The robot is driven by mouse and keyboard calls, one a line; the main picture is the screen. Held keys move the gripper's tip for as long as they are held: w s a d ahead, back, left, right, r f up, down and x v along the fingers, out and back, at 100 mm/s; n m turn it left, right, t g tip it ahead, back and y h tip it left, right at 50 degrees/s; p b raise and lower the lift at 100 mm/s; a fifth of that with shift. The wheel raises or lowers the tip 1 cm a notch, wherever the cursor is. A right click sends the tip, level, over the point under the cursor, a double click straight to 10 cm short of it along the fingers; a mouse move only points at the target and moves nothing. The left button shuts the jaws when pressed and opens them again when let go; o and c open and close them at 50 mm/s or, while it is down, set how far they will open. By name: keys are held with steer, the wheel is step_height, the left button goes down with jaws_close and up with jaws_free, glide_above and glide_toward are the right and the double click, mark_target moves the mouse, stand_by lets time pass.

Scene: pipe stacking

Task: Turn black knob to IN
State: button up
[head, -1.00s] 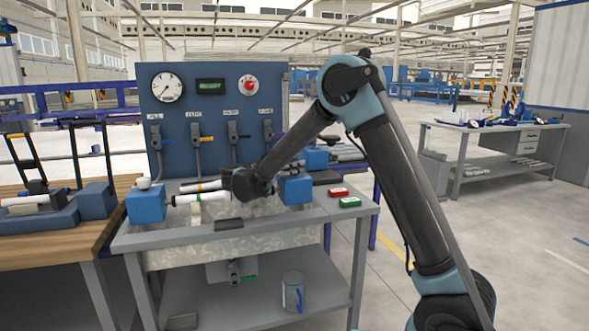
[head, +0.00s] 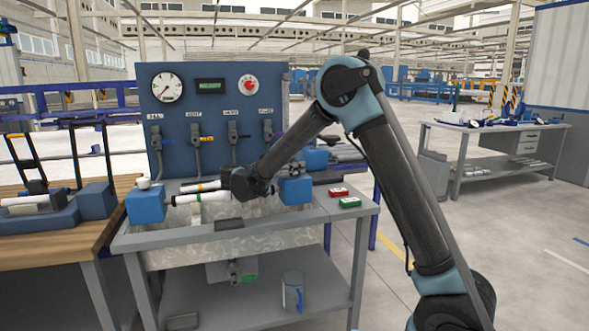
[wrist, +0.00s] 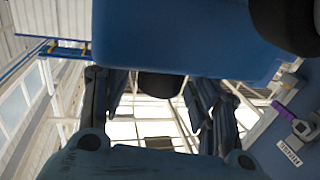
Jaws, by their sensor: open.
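My gripper (head: 240,183) is over the grey bench's tray, just left of the right blue block (head: 295,189). In the wrist view its two dark fingers (wrist: 153,83) stand apart, open. A short black round part, apparently the black knob (wrist: 160,85), shows between them under the edge of the large blue block (wrist: 185,40). I cannot tell whether the fingers touch it. Any IN marking is not visible. In the head view the knob is hidden by my arm.
A white pipe (head: 185,198) lies left of my gripper, by the left blue block (head: 146,204). The blue panel (head: 215,85) with gauge and valves stands behind. Red (head: 338,192) and green (head: 349,202) boxes sit at the bench's right. A purple-handled valve (wrist: 287,113) shows in the wrist view.

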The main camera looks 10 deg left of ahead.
steer(key=v, duration=1.1)
steer(key=shift+s+a, duration=0.15)
steer(key=shift+a, duration=0.15)
